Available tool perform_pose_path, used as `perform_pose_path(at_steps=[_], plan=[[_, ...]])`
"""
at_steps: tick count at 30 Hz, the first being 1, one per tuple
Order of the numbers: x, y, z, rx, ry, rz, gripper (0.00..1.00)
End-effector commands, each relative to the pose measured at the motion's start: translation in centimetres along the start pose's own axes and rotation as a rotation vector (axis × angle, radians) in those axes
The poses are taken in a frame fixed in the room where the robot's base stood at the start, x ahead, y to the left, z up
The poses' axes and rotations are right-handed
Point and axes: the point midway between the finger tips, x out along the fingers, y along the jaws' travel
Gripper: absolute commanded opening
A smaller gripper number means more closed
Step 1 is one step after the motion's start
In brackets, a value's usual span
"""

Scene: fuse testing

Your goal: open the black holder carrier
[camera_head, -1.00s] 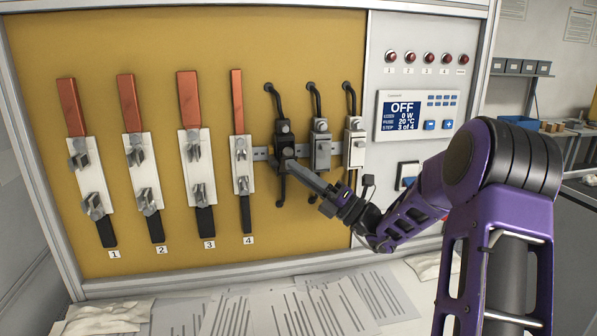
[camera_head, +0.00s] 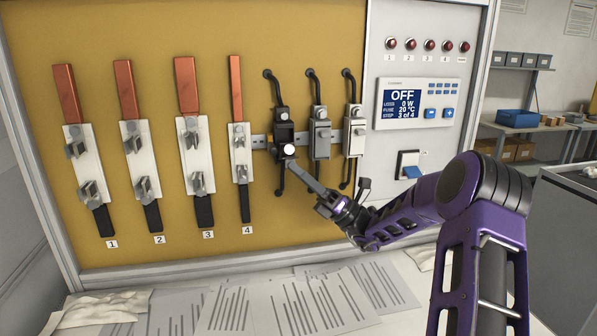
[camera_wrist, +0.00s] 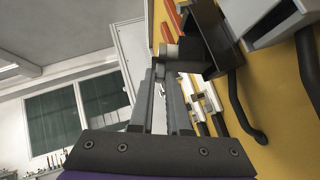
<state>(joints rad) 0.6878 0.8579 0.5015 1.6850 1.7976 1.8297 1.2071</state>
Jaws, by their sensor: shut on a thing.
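The black holder (camera_head: 282,116) is the leftmost of the three holders on the rail, right of fuse strip 4. Its carrier (camera_head: 284,136) appears swung out and down from the body, with a pale round end at its lower front. My gripper (camera_head: 292,160) reaches it from the lower right and is shut on the carrier's outer end. In the wrist view my fingers (camera_wrist: 166,76) meet at a grey round piece on the black carrier (camera_wrist: 205,42). The exact grip contact is partly hidden by the fingers.
A grey holder (camera_head: 320,135) and a white holder (camera_head: 353,132) stand close on the right. Several fuse strips hang on the left of the yellow board (camera_head: 215,30). A display (camera_head: 405,108) reads OFF above a blue switch (camera_head: 409,167). Papers (camera_head: 320,300) lie on the bench below.

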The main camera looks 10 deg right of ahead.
Motion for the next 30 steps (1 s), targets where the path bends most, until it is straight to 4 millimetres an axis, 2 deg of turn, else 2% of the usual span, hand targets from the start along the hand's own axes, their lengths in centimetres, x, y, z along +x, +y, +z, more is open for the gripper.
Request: perform_pose_path(at_steps=[9,10,15,25,30], plan=[[-0.1,-0.1,-0.1,-0.023,0.0,0.023,0.0],[-0.1,-0.1,-0.1,-0.023,0.0,0.023,0.17],[-0.1,-0.1,-0.1,-0.023,0.0,0.023,0.45],[-0.4,-0.1,-0.1,-0.022,0.0,0.022,0.45],[-2.5,-0.2,-0.1,-0.022,-0.002,0.02,0.45]])
